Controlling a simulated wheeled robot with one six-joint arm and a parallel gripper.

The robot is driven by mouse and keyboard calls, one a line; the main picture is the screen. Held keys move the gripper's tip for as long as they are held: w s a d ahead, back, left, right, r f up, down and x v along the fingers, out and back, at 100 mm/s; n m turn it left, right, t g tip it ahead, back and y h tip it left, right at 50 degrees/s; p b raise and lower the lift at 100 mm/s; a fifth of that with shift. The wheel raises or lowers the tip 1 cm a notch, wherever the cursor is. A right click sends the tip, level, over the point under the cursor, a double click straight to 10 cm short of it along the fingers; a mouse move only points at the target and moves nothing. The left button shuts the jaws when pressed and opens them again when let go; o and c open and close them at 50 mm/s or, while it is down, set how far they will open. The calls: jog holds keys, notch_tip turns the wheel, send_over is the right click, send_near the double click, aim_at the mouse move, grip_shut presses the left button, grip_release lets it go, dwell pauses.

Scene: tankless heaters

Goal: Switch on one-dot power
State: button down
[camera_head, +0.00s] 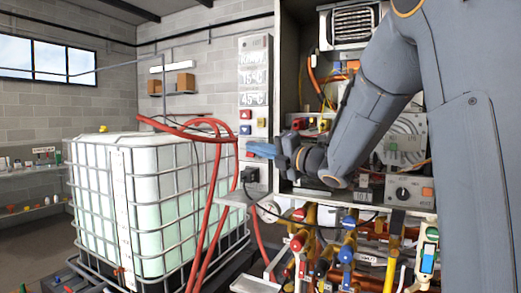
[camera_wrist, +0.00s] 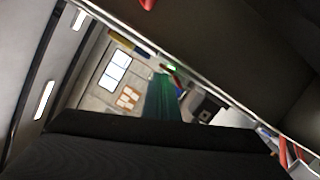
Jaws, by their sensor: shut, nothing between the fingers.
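My gripper (camera_head: 261,150) has blue fingers, which look shut and empty. In the head view it points left, in front of the lower part of a narrow grey control panel (camera_head: 254,72). The panel has displays reading "Ready", "15°C" and "45°C". I cannot make out any one-dot mark. The gripper hides part of the panel's lower end. The wrist view is dark and tilted and shows no clear switch.
An open heater cabinet (camera_head: 286,60) stands right of the panel, with my arm across it. A grey box with a black knob (camera_head: 402,194) is inside. Valves and pipes (camera_head: 345,250) crowd below. A caged white tank (camera_head: 150,200) and red hoses (camera_head: 210,190) are at left.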

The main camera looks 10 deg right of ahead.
jog(key=s+d+b, duration=0.3)
jog(key=s+b, duration=0.2)
jog(key=s, duration=0.6)
jog(key=shift+s, duration=0.15)
